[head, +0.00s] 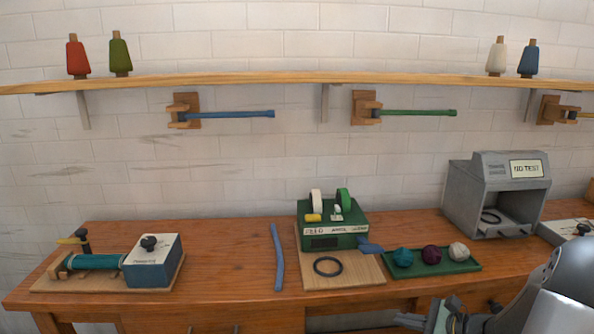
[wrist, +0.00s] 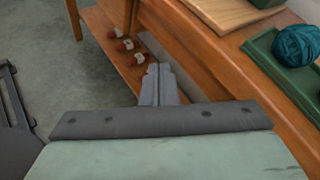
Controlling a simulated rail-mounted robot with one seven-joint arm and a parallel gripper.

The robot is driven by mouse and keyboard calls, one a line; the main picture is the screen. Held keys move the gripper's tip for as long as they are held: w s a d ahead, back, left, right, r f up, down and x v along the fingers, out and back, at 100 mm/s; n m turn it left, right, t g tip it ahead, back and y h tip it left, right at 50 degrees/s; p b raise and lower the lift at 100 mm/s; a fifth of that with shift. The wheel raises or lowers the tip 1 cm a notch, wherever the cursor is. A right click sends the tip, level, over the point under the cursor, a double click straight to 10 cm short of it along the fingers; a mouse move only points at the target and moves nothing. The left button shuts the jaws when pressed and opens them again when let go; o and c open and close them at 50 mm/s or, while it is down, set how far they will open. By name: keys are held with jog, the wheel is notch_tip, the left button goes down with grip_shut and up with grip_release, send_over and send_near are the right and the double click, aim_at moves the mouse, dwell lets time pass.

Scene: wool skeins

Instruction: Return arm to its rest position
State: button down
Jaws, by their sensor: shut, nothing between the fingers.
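My gripper (wrist: 157,85) shows in the wrist view with its two grey fingers together and nothing between them. It hangs in front of the wooden bench (head: 220,262), beside its front edge and apart from it. In the head view my arm comes in at the lower right, and my gripper (head: 408,321) is partly cut off by the bottom edge of the picture.
A green tray (head: 478,267) of wool balls lies near my arm; a teal ball (wrist: 297,45) shows in the wrist view. A lower shelf (wrist: 108,37) holds red items.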

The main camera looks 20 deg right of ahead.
jog(key=s+a+r+n+g+y+p, duration=0.1)
jog(key=a+r+n+g+p, duration=0.2)
jog(key=a, duration=0.4)
jog(key=a+r+n+g, duration=0.3)
jog(key=a+n, duration=0.1)
jog(key=a, duration=0.3)
jog(key=s+a+r+n+g+h+p, duration=0.2)
jog(key=s+a+r+n+h+p, duration=0.2)
jog(key=n, duration=0.5)
jog(key=s+a+r+n+g+h+p, duration=0.2)
jog(key=s+a+r+n+h+p, duration=0.2)
jog(key=s+a+r+n, duration=0.4)
jog(key=s+n+p, duration=0.1)
jog(key=s, duration=0.2)
jog(key=shift+s+a+g+h, duration=0.2)
jog(key=shift+a+g+h, duration=0.1)
jog(key=shift+a+g, duration=0.1)
